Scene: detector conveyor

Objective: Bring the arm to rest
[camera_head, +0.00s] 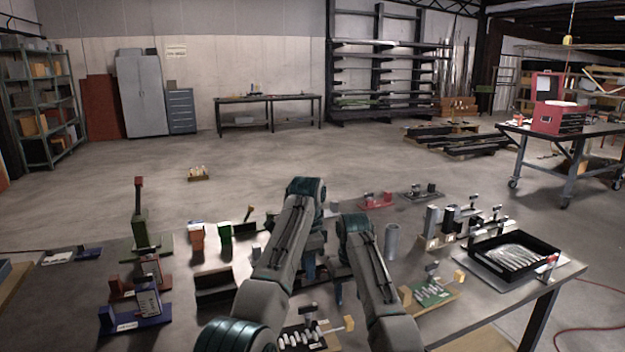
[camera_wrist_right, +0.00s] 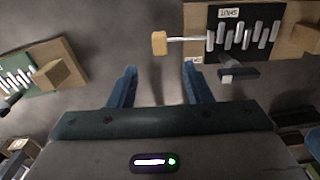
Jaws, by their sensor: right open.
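My left arm reaches in over the bench, and its blue-green left gripper (camera_head: 309,266) points down near the middle; its jaws are too small and partly hidden to read. My right gripper (camera_head: 338,292) hangs just right of it. In the right wrist view, the right gripper (camera_wrist_right: 160,84) has two blue fingers well apart with nothing between them. A black panel with silver pins (camera_wrist_right: 243,33) and a yellow-knobbed handle (camera_wrist_right: 160,43) lies beyond the fingers, apart from them. A green board with pins (camera_wrist_right: 20,84) lies to the left.
The bench (camera_head: 75,290) is crowded with small fixtures. A black tray of silver parts (camera_head: 514,249) stands at the right, a grey cylinder (camera_head: 391,241) behind my right arm, and a green stand (camera_head: 139,232) at the left. The floor beyond is mostly open.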

